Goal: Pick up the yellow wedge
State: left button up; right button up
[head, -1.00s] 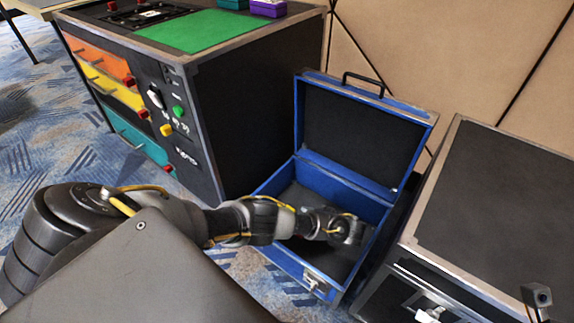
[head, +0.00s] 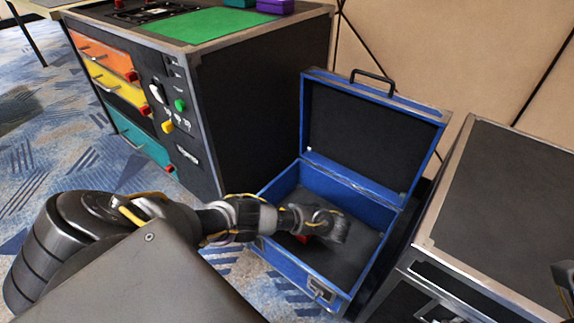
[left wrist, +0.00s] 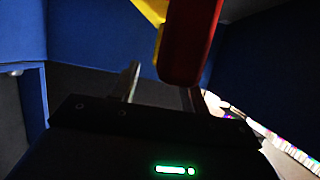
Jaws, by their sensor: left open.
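In the left wrist view a yellow piece (left wrist: 150,9), likely the yellow wedge, shows at the top, partly hidden by a red piece (left wrist: 187,45). I cannot tell whether the two are joined. My left gripper (left wrist: 163,80) is open below them, with a finger on each side and nothing clearly between. In the head view my left gripper (head: 335,230) is inside the open blue case (head: 285,255), low over its dark floor. A small red bit (head: 303,238) shows beneath my wrist there. No yellow wedge shows in the head view.
The case lid (head: 365,135) stands up at the back. A black cabinet (head: 262,110) with coloured drawers is to the left, and a dark box (head: 495,190) is close on the right. The case walls surround my left gripper.

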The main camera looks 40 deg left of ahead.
pick_arm(q)
jog(key=x, duration=0.1)
jog(key=b+x, duration=0.1)
jog(key=shift+a+f, duration=0.25)
jog(key=shift+f, duration=0.2)
jog(key=shift+a, duration=0.5)
grip_shut()
